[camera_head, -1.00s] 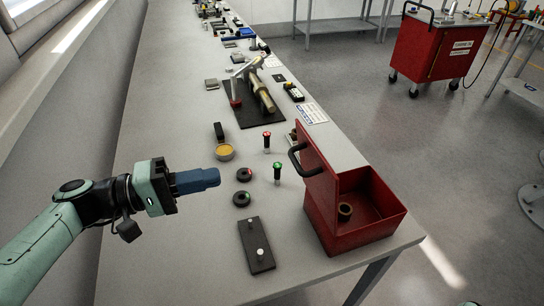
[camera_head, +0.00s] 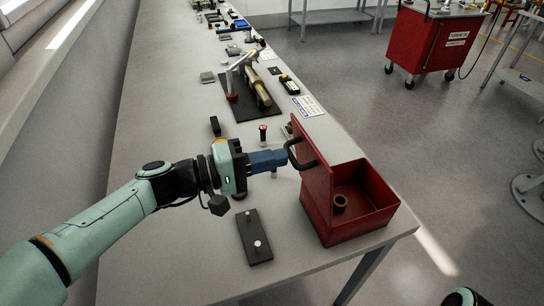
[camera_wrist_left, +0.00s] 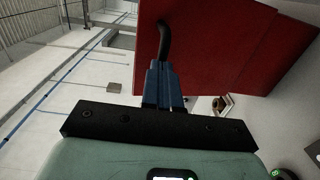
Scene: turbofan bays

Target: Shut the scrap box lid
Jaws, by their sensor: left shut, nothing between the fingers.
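The red scrap box (camera_head: 345,232) stands at the near right of the bench. Its lid (camera_head: 316,172) stands upright at the left side of the box, so the box is open. A black handle (camera_head: 301,154) sticks out from the lid's left face. My left gripper (camera_head: 286,156) has its blue fingers shut and empty, with the tips right at the handle. In the left wrist view the fingers (camera_wrist_left: 163,84) point at the red lid (camera_wrist_left: 215,40), close to the black handle (camera_wrist_left: 165,38); I cannot tell whether they touch.
A brass-coloured ring (camera_head: 340,204) lies inside the box. A black plate with two pegs (camera_head: 254,237) lies left of the box. A red-topped pin (camera_head: 263,134) stands behind my gripper. A dark mat with a metal part (camera_head: 250,95) is farther back.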

